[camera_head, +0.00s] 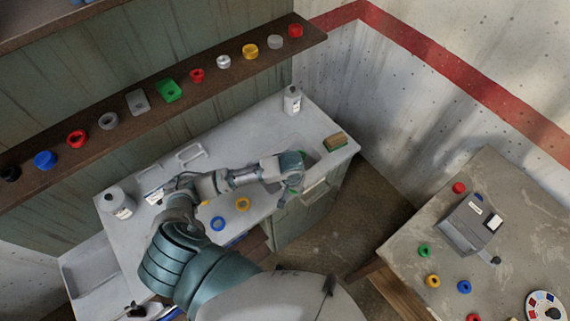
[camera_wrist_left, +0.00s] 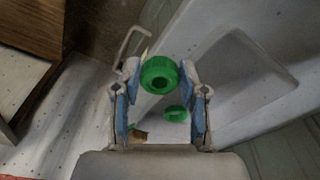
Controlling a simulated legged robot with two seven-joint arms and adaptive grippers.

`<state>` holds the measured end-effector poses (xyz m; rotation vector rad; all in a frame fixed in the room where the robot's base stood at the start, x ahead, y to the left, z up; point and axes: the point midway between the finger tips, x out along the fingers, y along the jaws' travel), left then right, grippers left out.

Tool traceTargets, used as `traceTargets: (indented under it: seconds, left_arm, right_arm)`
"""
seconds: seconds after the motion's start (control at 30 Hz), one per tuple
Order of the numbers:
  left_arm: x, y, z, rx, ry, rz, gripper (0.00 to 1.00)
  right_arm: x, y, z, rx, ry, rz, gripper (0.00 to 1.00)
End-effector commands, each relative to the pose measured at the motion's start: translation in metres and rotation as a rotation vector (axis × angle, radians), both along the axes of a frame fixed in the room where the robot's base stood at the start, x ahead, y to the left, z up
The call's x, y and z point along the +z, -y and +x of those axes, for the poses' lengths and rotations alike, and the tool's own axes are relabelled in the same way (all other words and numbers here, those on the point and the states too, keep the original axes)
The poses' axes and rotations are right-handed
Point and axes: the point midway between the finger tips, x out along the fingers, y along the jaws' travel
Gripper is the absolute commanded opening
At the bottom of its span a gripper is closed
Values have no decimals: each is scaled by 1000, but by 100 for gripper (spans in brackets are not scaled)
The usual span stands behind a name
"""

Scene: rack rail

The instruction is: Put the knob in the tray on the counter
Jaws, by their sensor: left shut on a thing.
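My left gripper (camera_head: 292,182) is over the right end of the pale counter (camera_head: 255,133) in the head view. In the left wrist view the gripper (camera_wrist_left: 160,80) is shut on a green ring-shaped knob (camera_wrist_left: 162,76), held between the fingertips. A second green ring (camera_wrist_left: 175,113) lies beyond it on a pale surface. A shallow pale recess with a raised edge (camera_wrist_left: 262,62), perhaps the tray or a basin, shows to the right. In the head view, my gripper partly hides a similar recess (camera_head: 314,157). My right gripper is not in view.
A brown block (camera_head: 335,141) and a white bottle (camera_head: 292,100) stand on the counter. A shelf (camera_head: 130,85) holds several knobs. A separate table (camera_head: 400,250) stands at right.

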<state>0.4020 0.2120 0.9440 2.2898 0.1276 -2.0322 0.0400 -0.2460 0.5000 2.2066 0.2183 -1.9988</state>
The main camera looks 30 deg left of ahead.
Motion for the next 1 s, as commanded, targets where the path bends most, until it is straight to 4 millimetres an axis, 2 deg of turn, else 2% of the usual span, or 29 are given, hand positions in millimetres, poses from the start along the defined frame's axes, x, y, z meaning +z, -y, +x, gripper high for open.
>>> traceTargets:
  seconds: [0.03, 0.2, 0.4, 0.6, 0.7, 0.83, 1.0]
  left_arm:
    - [0, -14, 13, 7, 1, 4, 7]
    - [-5, -50, 49, 5, 1, 1, 7]
    - [-10, -78, 79, 3, 0, -1, 7]
    - [-11, -89, 92, 1, 1, -1, 7]
    - [-27, -88, 92, -1, -3, 1, 7]
    - [-43, -88, 92, -1, 1, 1, 7]
    - [-47, -89, 92, -2, 2, -1, 7]
  right_arm:
    - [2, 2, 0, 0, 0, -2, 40]
    - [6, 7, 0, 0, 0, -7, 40]
    - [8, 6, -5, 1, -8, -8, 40]
    - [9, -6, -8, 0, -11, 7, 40]
    - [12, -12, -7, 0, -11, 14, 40]
    - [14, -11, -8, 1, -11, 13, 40]
    - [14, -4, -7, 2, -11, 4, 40]
